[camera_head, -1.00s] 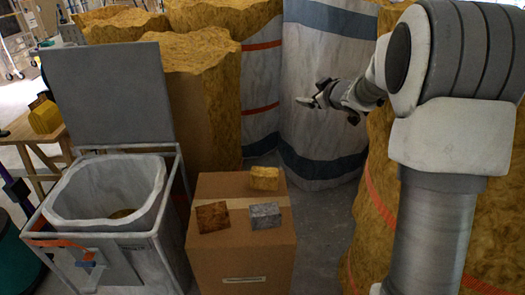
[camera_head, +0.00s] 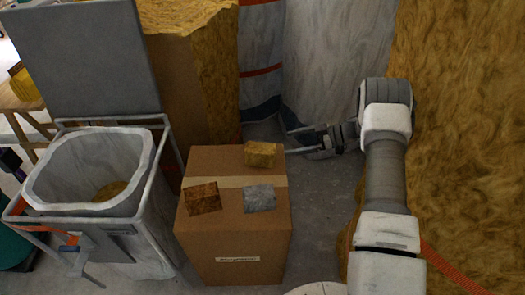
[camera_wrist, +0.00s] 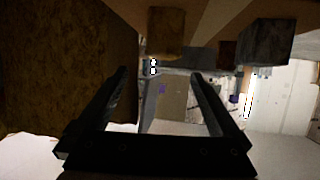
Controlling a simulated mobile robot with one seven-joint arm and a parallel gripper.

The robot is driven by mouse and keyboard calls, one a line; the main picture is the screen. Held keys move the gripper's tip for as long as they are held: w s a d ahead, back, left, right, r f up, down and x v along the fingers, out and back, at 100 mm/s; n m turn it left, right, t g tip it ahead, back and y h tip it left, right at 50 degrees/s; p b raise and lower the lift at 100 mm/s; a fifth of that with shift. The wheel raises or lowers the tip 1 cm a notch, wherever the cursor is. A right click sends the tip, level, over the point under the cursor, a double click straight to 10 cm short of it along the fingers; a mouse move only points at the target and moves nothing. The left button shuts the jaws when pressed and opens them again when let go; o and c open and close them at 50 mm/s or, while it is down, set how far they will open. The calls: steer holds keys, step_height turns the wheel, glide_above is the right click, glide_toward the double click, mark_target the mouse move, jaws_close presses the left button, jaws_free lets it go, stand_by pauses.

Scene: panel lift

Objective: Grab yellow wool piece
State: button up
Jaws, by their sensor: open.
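The yellow wool piece (camera_head: 263,154) lies on top of the cardboard box (camera_head: 235,242), at its back right edge. My gripper (camera_head: 290,141) is open and empty, just right of the yellow piece and apart from it, with its fingers pointing left. In the wrist view, which seems upside down, the yellow piece (camera_wrist: 165,33) shows dim above the gap between the open fingers (camera_wrist: 158,75). A brown piece (camera_head: 203,198) and a grey piece (camera_head: 259,198) lie nearer on the same box top.
An open bin with a white liner (camera_head: 95,205) and a raised grey lid (camera_head: 85,62) stands left of the box. Large wool rolls (camera_head: 460,130) rise at the right, and a wrapped roll (camera_head: 335,65) stands behind. Some grey floor (camera_head: 318,215) is clear right of the box.

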mark_target(263, 147)
steer(key=b+x, duration=0.1)
steer(key=x, duration=0.5)
steer(key=shift+s+a+b, duration=0.1)
steer(key=shift+b, duration=0.2)
steer(key=x, duration=0.2)
steer(key=b+x, duration=0.1)
steer(key=x, duration=0.1)
steer(key=b+x, duration=0.1)
steer(key=shift+a+r, duration=0.15)
steer(key=shift+a, duration=0.35)
steer(key=c, duration=1.2)
